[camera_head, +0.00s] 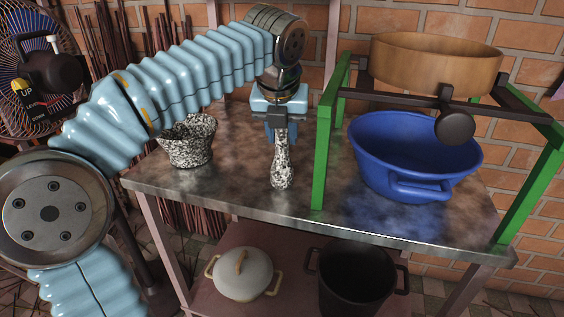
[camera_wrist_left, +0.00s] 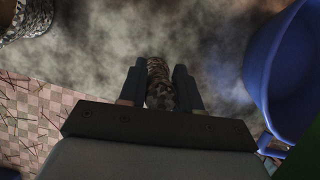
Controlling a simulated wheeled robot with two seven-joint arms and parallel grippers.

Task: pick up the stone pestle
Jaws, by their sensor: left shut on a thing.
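The stone pestle (camera_head: 282,167) is speckled black and white and hangs upright, thick end down, over the metal table. My left gripper (camera_head: 279,128) comes down from above and is shut on its upper end. In the left wrist view the pestle (camera_wrist_left: 159,82) sits between the two dark fingers of my left gripper (camera_wrist_left: 160,88). I cannot tell whether the pestle's lower end touches the table. The speckled stone mortar (camera_head: 190,145) stands to the left on the table, partly behind my arm. My right gripper is not in view.
A blue basin (camera_head: 415,160) stands right of the pestle, inside a green frame (camera_head: 323,150) carrying a wooden sieve (camera_head: 436,66). The table's front edge (camera_head: 300,217) is close. A lidded pot (camera_head: 240,275) and a black pot (camera_head: 352,280) sit on the lower shelf.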

